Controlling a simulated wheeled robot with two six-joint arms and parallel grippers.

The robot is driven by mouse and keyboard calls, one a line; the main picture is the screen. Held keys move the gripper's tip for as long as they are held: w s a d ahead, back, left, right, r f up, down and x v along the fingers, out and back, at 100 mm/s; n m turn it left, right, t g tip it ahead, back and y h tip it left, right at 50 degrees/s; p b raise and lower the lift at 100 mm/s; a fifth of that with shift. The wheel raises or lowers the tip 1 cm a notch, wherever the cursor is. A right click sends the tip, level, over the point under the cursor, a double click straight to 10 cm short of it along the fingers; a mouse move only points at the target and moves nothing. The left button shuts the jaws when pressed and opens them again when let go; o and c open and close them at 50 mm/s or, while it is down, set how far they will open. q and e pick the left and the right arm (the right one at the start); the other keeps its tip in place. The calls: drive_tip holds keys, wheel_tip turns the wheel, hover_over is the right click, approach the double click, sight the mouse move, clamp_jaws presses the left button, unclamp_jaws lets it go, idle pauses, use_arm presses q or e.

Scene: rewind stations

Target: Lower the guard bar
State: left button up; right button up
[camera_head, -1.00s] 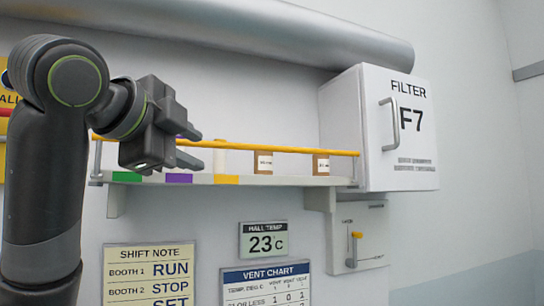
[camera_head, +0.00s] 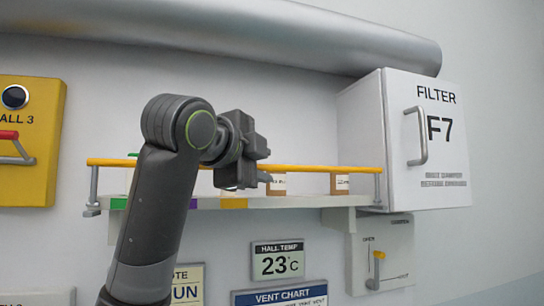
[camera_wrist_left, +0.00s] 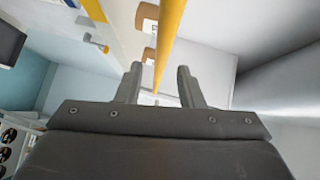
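The guard bar (camera_head: 315,169) is a long yellow rod on grey end arms, running along the front of the wall shelf (camera_head: 300,201), raised above its edge. My left gripper (camera_head: 266,170) is at the middle of the bar and hides part of it. In the left wrist view, the left gripper (camera_wrist_left: 158,85) is open, its two fingers apart. The yellow bar (camera_wrist_left: 168,40) runs lengthwise into the gap between them in that picture. I cannot tell whether a finger touches it. My right gripper is not in view.
Small brown-and-white boxes (camera_head: 340,184) stand on the shelf behind the bar. A white filter cabinet (camera_head: 400,140) with a handle adjoins the right end. A large silver duct (camera_head: 300,40) runs above. A lever panel (camera_head: 380,255) hangs below right, a yellow box (camera_head: 30,130) at left.

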sight(269, 167)
use_arm(q)
drive_tip(key=p+x, duration=0.1)
drive_tip(key=x, duration=0.3)
drive_tip(key=shift+w+d, duration=0.15)
drive_tip(key=shift+c, duration=0.2)
clamp_jaws()
